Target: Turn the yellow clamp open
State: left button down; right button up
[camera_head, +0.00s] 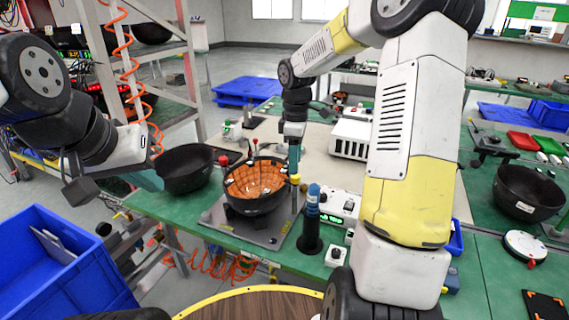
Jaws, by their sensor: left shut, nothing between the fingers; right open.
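The yellow clamp (295,180) shows as a small yellow piece at the right rim of a black bowl (257,205) with an orange grid-lined inside. The bowl sits on a grey plate (225,226) on the green bench. My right gripper (294,168) points down just above the yellow clamp, its fingers open. Whether they touch or straddle the clamp is too small to tell. My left gripper (152,182) is shut and empty, at the left of the bench beside another black bowl (187,168).
Red-knobbed posts (254,143) stand behind the bowl. A dark blue-topped cylinder (312,220) and a box with a green display (340,205) stand right of it. A blue bin (62,265) is at lower left, below a shelf rack with orange coiled hose (127,60).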

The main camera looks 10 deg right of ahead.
aim_at(292, 179)
jog(key=shift+f, duration=2.15)
grip_shut()
